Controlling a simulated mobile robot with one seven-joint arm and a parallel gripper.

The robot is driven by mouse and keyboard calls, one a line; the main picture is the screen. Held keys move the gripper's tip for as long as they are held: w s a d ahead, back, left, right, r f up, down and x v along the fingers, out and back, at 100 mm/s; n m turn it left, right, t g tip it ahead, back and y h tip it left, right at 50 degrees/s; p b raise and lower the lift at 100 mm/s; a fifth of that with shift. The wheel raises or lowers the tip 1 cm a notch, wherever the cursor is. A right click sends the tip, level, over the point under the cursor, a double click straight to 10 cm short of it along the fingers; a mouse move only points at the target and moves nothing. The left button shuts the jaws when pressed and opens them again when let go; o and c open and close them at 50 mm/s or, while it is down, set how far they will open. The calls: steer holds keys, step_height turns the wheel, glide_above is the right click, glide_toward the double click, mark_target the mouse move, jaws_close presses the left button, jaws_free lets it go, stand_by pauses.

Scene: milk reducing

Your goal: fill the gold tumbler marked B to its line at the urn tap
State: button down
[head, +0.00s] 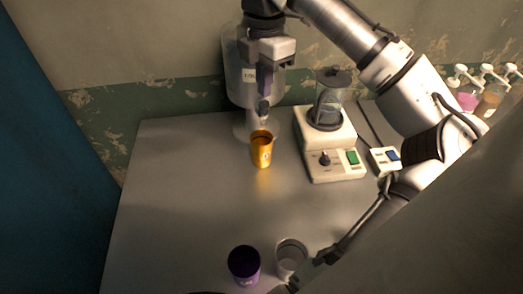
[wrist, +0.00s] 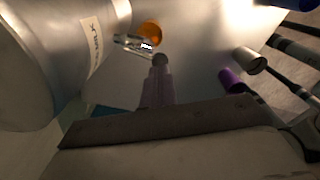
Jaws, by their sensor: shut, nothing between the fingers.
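The gold tumbler (head: 261,152) stands upright on the grey table, in front of the urn's foot. It carries a small pale mark, too small to read. The tumbler also shows at the top of the wrist view (wrist: 151,32). The urn (head: 236,75) is a large translucent vessel with a pale label, partly hidden by my gripper. In the wrist view, the shiny tap (wrist: 133,45) shows beside the tumbler. My gripper (head: 263,108) is shut and empty, pointing down in front of the urn above the tumbler. I cannot tell whether its fingertips touch the tap. The tumbler's contents are unclear.
A blender-like machine (head: 328,140) with a green switch stands right of the tumbler. A small switch box (head: 384,160) is beside it. A purple cup (head: 244,264) and a grey cup (head: 291,257) stand at the front. Pump bottles (head: 468,95) are at far right. The table's left side is clear.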

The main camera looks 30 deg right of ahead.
mark_target(264, 101)
steer(key=shift+f+b, duration=0.55)
steer(key=shift+f, duration=1)
stand_by(6.5)
